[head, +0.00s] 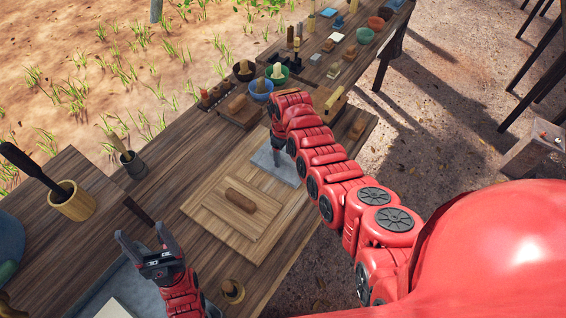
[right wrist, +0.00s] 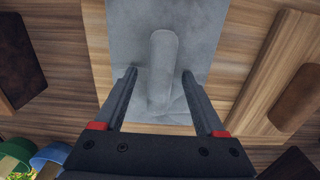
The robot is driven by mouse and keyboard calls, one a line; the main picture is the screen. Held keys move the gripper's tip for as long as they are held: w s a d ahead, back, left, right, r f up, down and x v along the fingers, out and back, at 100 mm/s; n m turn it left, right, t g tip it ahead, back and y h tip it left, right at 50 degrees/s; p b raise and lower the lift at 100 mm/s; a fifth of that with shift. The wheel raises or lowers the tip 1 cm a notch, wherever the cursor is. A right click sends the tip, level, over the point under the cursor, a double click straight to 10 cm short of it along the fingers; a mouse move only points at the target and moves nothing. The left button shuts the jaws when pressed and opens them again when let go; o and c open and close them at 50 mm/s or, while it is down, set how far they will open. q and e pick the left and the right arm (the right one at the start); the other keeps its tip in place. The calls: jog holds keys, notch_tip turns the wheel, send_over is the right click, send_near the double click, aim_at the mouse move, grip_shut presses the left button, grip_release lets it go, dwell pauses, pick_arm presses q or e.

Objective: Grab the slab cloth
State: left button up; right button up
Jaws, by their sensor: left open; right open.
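The slab cloth (head: 284,172) looks like a flat grey sheet on the wooden table, partly hidden by my right arm in the head view. In the right wrist view the cloth (right wrist: 205,45) fills the middle, with a grey rounded ridge (right wrist: 162,65) standing up along it. My right gripper (right wrist: 159,76) is open, with one finger on each side of the ridge and a visible space to it. I cannot tell how high the fingertips are above the cloth. My left gripper (head: 144,238) is open and empty at the lower left, well away from the cloth.
A wooden board (head: 215,222) with a brown roll (head: 240,200) lies left of the cloth. Bowls, including a blue one (head: 261,90), stand beyond it. A wooden cup (head: 72,203) with a dark-handled tool stands on the left table. A small wooden knob (head: 232,291) is near my left gripper.

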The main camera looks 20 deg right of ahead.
grip_shut()
jog(key=shift+r, duration=0.1)
dwell(0.3)
